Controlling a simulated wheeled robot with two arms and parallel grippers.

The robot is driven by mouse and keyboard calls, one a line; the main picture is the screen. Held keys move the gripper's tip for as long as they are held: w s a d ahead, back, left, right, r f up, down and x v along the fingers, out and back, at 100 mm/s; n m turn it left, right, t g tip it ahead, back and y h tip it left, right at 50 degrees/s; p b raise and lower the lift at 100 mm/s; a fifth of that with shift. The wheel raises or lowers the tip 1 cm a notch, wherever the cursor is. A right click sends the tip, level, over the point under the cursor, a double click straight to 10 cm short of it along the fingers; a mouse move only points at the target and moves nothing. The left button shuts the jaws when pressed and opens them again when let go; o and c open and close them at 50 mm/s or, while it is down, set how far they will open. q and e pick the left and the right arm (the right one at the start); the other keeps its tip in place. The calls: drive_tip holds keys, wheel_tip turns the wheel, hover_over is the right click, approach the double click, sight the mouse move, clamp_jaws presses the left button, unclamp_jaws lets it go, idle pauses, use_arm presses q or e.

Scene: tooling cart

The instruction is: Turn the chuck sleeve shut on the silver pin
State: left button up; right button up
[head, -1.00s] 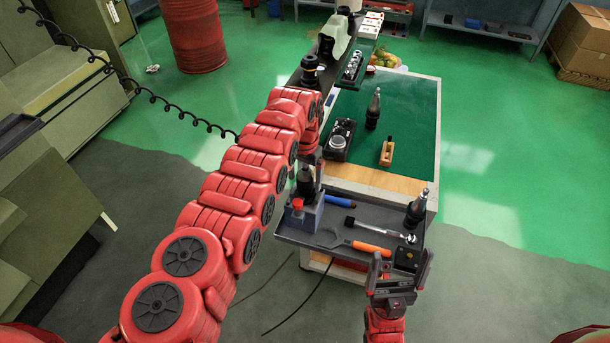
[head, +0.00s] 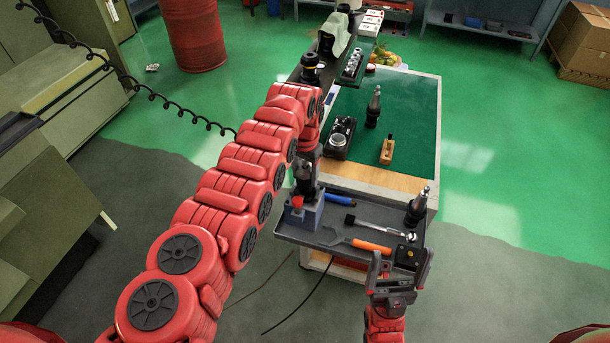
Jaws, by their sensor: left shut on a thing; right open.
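My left gripper (head: 304,178) reaches down over the blue-grey holder block (head: 308,218) at the tray's left end. It is shut on a dark upright piece there, which appears to be the chuck sleeve; gripper and wrist hide most of it. I cannot make out the silver pin in this view. A small red part (head: 297,202) shows at the front of the block.
The grey tray (head: 285,234) holds a blue-handled tool (head: 339,199), a ratchet (head: 378,228), an orange-handled tool (head: 371,246) and a dark tool holder (head: 418,206). Behind it, the green bench top (head: 410,120) bears a black case (head: 338,143), a wooden-based piece (head: 387,151) and another tool holder (head: 374,108).

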use_arm(q)
drive_tip(key=m+b, duration=0.5)
drive_tip(key=b, duration=0.2)
drive_tip(key=shift+w+f+b, duration=0.1)
drive_tip(key=shift+f+b, duration=0.05)
drive_tip(key=shift+b, duration=0.2)
drive_tip(key=shift+m+b, duration=0.45)
drive_tip(key=shift+m, duration=0.45)
drive_tip(key=shift+r+m+b, duration=0.2)
drive_tip(key=shift+m+b, duration=0.15)
drive_tip(key=shift+m, duration=0.45)
drive_tip(key=o, duration=1.4)
drive_tip(key=shift+c, duration=0.2)
drive_tip(key=shift+r, duration=0.1)
